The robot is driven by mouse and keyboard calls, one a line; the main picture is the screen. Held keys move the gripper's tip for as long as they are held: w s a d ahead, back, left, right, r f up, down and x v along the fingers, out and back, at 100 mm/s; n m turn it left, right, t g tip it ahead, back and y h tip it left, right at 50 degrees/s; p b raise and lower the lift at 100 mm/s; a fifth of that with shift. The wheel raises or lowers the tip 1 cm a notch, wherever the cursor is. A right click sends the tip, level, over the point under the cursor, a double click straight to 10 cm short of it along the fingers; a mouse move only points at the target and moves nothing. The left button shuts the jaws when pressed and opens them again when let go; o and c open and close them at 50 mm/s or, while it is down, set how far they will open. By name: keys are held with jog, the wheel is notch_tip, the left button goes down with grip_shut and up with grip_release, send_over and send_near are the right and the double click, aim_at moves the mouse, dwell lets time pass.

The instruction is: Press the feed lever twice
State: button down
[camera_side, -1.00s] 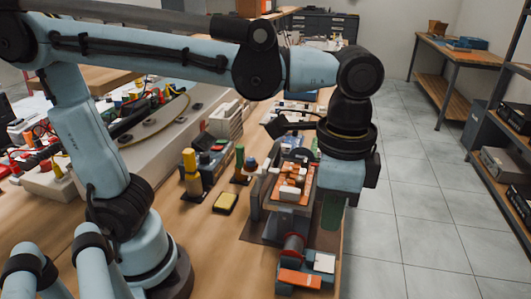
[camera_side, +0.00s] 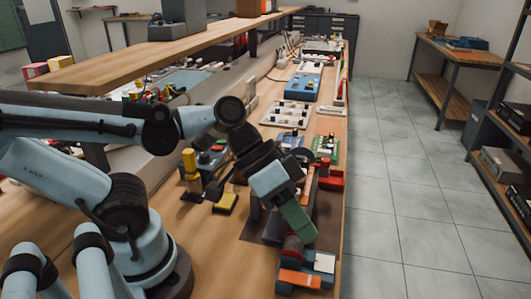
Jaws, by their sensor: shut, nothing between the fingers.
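The feed device is a dark grey machine on a brown base plate (camera_side: 256,229) near the bench's right edge. At its near end are a dark red roller (camera_side: 292,246), an orange bar (camera_side: 300,279) and a pale block (camera_side: 324,262). I cannot tell for sure which part is the feed lever. My gripper (camera_side: 305,232), with green fingers below a pale blue wrist, is shut and empty. It slants down to the right over the device, its tip close to the roller. Whether it touches anything is unclear. My wrist and gripper hide much of the device's middle.
A yellow-topped black block (camera_side: 225,203) and a yellow cylinder (camera_side: 190,172) stand left of the device. A red tray (camera_side: 331,180) and a green circuit board (camera_side: 325,147) lie behind it. A raised wooden shelf (camera_side: 150,60) spans the back left. The tiled floor (camera_side: 400,220) is clear.

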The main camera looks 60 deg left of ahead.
aim_at(295, 274)
jog(key=shift+a+t, duration=0.1)
jog(key=shift+t, duration=0.2)
jog(key=shift+f, duration=0.2)
jog(key=shift+f, duration=4.25)
jog(key=shift+f, duration=0.1)
jog(key=shift+f, duration=0.35)
jog(key=shift+r, duration=0.15)
jog(key=shift+r, duration=0.3)
